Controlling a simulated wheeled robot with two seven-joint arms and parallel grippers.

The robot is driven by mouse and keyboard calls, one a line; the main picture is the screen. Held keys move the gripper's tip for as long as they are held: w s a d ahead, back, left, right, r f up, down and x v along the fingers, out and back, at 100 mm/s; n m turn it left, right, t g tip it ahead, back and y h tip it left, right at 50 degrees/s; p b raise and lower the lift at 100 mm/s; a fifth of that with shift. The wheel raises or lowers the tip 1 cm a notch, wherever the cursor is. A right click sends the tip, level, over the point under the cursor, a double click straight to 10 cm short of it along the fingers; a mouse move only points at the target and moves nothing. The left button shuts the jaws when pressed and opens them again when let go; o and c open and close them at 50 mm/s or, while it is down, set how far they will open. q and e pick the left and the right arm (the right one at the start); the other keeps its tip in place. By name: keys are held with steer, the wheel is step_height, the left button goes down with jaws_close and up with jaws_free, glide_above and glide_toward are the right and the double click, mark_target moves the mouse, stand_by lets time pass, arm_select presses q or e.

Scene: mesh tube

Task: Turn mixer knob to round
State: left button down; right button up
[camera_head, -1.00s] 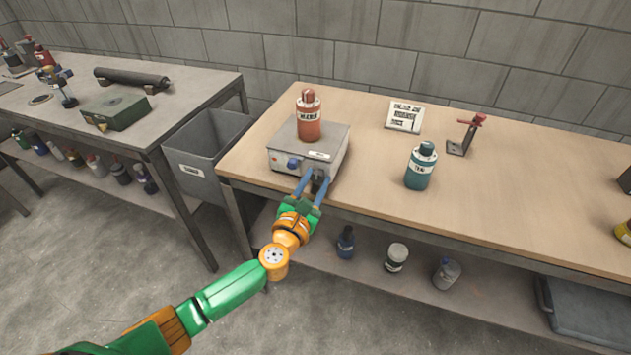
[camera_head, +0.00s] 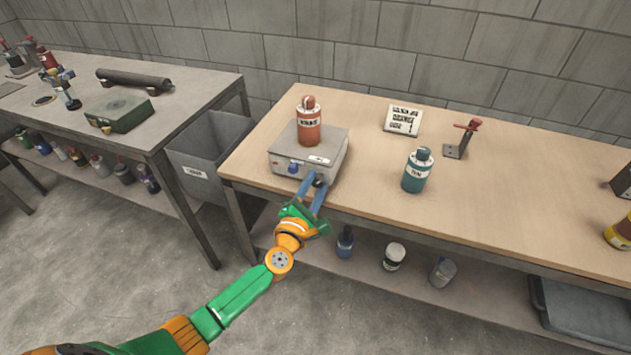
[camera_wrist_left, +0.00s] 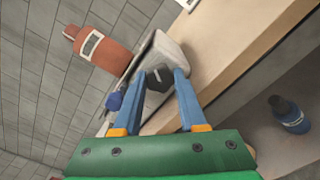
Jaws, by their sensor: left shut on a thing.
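The mixer (camera_head: 285,163) is a grey box near the left front edge of the wooden table, with an orange-red bottle (camera_head: 308,128) upright on top. A blue knob (camera_head: 294,168) sits on the left of its front face. A dark knob (camera_head: 319,181) sits on the right of that face; it also shows in the left wrist view (camera_wrist_left: 158,78). My left gripper (camera_head: 315,184) has its blue fingers on both sides of the dark knob and is shut on it. In the left wrist view the fingertips (camera_wrist_left: 160,73) flank it. My right gripper is out of view.
A teal bottle (camera_head: 417,172), a sign card (camera_head: 403,120) and a red-topped metal bracket (camera_head: 461,140) stand to the right on the table. A grey bin (camera_head: 205,160) stands left of the table. Several bottles sit on the shelf below.

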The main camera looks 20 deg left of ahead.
arm_select(q)
steer(key=m+p, duration=0.1)
steer(key=m, duration=0.2)
steer(key=shift+m, duration=0.3)
steer(key=m+p, duration=0.1)
steer(key=m, duration=0.3)
steer(key=shift+m, duration=0.3)
steer(key=m, duration=0.4)
steer(key=shift+f+m+p, duration=0.1)
steer(key=shift+m+p, duration=0.2)
steer(key=shift+p, duration=0.05)
steer(key=m, duration=0.4)
steer(key=shift+p, duration=0.35)
steer(key=m, duration=0.6)
steer(key=shift+f+m+p, duration=0.1)
steer(key=shift+m+p, duration=0.25)
steer(key=shift+m, duration=0.05)
steer(key=m, duration=0.6)
steer(key=shift+s, duration=0.1)
steer(key=shift+m, duration=0.3)
